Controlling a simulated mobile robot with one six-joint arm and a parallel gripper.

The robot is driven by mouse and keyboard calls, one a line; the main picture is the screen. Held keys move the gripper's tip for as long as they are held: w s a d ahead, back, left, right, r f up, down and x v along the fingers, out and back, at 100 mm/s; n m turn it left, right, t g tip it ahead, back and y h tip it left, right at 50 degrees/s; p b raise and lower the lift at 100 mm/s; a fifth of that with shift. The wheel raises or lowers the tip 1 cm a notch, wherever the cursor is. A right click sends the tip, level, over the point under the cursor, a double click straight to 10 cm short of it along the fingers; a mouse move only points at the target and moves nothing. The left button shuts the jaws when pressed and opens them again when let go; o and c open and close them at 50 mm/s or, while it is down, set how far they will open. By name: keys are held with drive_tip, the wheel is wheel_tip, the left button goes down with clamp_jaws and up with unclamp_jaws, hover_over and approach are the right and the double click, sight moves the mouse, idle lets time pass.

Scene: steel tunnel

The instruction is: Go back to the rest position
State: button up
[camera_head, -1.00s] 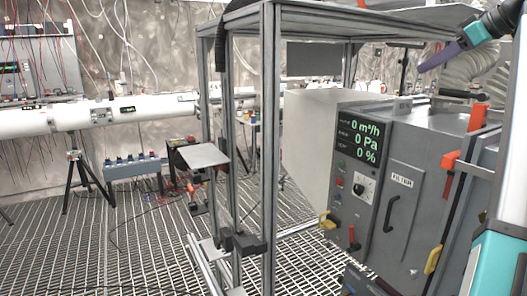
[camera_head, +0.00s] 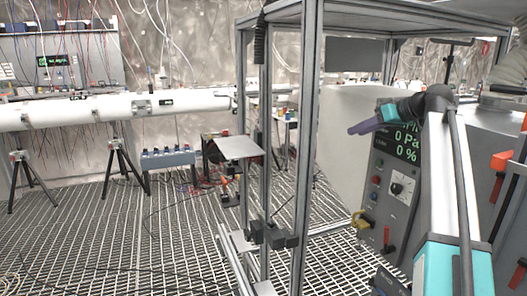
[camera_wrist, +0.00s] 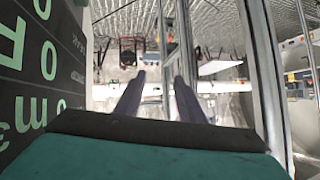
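My gripper (camera_head: 358,130) is in front of the grey filter cabinet (camera_head: 400,215) at the right, at the height of its display (camera_head: 407,150), and covers part of that display. Its purple fingers point left in the head view. In the wrist view the two fingers of my gripper (camera_wrist: 160,76) stand apart with nothing between them, so it is open and empty. My white and teal arm rises from the bottom right and bends at the top toward the gripper.
An aluminium frame (camera_head: 304,130) stands just left of the cabinet; its posts also show close ahead in the wrist view (camera_wrist: 262,90). A long white pipe (camera_head: 80,113) on tripods (camera_head: 121,165) runs along the left. The grated floor (camera_head: 120,235) at front left is mostly clear.

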drive_tip(key=a+f+m+g+h, duration=0.1)
drive_tip(key=a+f+g, duration=0.1)
drive_tip(key=f, duration=1.2)
drive_tip(key=a+f+m+g, duration=0.1)
drive_tip(key=a+f+m, duration=0.1)
drive_tip(key=f, duration=1.3)
drive_tip(key=s+a+f+m+g+h+p, duration=0.1)
drive_tip(key=s+a+f+g, duration=0.15)
drive_tip(key=s+f, duration=0.6)
drive_tip(key=s+a+f+g, duration=0.1)
drive_tip(key=s+a+f, duration=0.2)
drive_tip(key=f, duration=1.1)
drive_tip(key=s+a+f+m+g+h+p, duration=0.15)
drive_tip(key=s+f, duration=0.45)
drive_tip(key=f, duration=0.6)
drive_tip(key=s+a+f+g+h, duration=0.1)
drive_tip(key=s+f, duration=0.5)
drive_tip(key=s, duration=0.6)
drive_tip(key=s+a+f+g+h, duration=0.1)
drive_tip(key=s+f+g, duration=0.2)
drive_tip(key=s+f, duration=0.4)
drive_tip(key=s+a+f+g+h, duration=0.1)
drive_tip(key=s+f, duration=0.5)
drive_tip(key=s, duration=1.1)
drive_tip(key=shift+s+f+g+h+p, duration=0.15)
drive_tip(key=shift+s+g+h+p, duration=0.25)
drive_tip(key=shift+g, duration=0.2)
